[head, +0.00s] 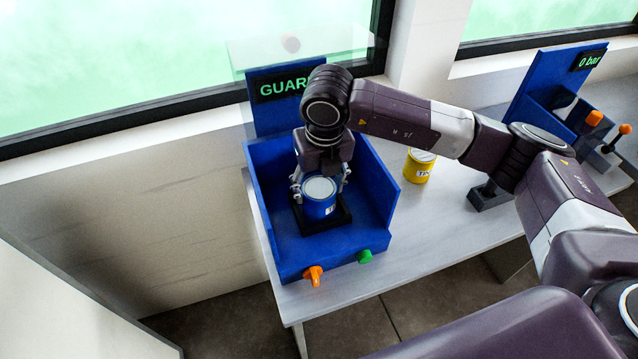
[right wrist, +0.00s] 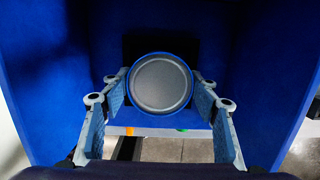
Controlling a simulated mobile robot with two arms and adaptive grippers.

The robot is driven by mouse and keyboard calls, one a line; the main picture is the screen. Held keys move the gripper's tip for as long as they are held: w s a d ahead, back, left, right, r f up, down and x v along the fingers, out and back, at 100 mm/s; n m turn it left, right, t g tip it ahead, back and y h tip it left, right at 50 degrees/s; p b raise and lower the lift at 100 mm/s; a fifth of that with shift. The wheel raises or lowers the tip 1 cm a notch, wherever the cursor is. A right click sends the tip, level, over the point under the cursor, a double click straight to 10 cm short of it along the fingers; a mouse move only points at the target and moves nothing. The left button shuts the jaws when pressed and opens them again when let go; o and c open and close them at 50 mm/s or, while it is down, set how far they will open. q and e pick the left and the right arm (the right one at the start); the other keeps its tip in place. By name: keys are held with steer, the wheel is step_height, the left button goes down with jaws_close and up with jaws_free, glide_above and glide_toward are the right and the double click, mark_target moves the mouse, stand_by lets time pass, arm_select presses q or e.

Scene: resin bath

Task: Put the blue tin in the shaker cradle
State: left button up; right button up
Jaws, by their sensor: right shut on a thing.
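The blue tin (head: 319,198), with a pale grey lid and a white label, is inside the blue shaker box (head: 350,245). It is upright over the black cradle (head: 338,220); I cannot tell whether its base rests there or is just above. My right gripper (head: 319,188) reaches down from above and is shut on the tin, one finger on each side. In the right wrist view the tin's round lid (right wrist: 161,84) sits between the finger pads. The tin hides much of the cradle. My left gripper is not in view.
The box has blue walls, an orange knob (head: 313,275) and a green button (head: 364,256) in front, and a partly hidden "GUAR" display (head: 278,85) behind. A yellow tin (head: 419,166) stands to the right on the grey table (head: 440,235). Another blue station (head: 545,90) is at far right.

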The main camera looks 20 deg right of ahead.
steer(key=shift+f, duration=0.1)
steer(key=o, duration=1.5)
steer(key=shift+r, duration=0.3)
steer(key=r, duration=0.2)
steer(key=r+b, duration=0.1)
steer(key=r, duration=0.1)
steer(key=s+r+b, duration=0.1)
steer(key=r, duration=0.1)
steer(key=shift+r, duration=0.55)
